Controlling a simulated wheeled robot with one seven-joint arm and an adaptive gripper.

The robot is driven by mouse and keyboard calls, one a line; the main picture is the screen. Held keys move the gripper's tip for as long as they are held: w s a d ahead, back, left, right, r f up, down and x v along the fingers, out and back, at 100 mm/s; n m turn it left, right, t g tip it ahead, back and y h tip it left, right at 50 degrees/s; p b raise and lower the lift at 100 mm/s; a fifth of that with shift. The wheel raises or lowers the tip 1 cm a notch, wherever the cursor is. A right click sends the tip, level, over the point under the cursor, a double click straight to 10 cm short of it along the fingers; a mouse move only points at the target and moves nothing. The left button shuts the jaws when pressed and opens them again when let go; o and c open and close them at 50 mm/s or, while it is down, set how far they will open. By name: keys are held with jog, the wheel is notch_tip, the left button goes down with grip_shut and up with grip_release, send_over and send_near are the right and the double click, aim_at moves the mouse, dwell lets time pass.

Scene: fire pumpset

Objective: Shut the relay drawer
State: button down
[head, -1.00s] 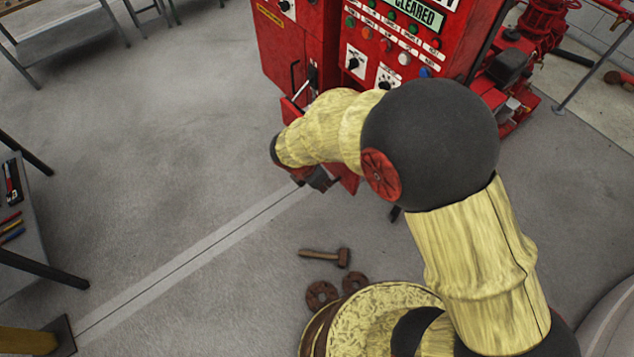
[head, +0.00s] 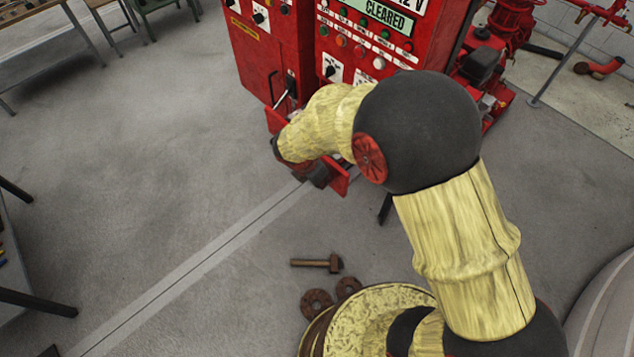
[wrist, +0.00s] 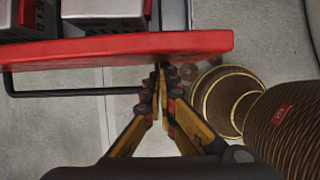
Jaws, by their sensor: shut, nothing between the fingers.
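The relay drawer is pulled out of the red cabinet (head: 262,60). Its red front panel (head: 275,121) shows on both sides of my arm in the head view. In the wrist view the red front (wrist: 90,49) crosses the picture, with a black bar handle (wrist: 60,93) on its outer side and grey relay boxes (wrist: 103,14) behind it. My gripper (wrist: 160,72) is shut and empty. Its fingertips are at the outer edge of the drawer front, right of the handle's middle; I cannot tell whether they touch. In the head view my forearm hides much of the drawer.
A control panel (head: 365,35) with buttons and knobs is right of the drawer. A hammer (head: 318,263) and brown discs (head: 316,302) lie on the floor near my base. Red pump machinery (head: 485,65) stands at the right. The floor left of the drawer is clear.

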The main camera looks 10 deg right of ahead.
jog(key=w+d+p, duration=0.2)
jog(key=w+d, duration=0.1)
jog(key=d, duration=0.2)
jog(key=w+d+p, duration=0.2)
jog(key=w+d, duration=0.2)
jog(key=d, duration=0.1)
jog(key=w+d+p, duration=0.2)
jog(key=w+d, duration=0.1)
jog(key=d, duration=0.2)
jog(key=shift+w+d+p, duration=0.35)
jog(key=shift+d, duration=0.05)
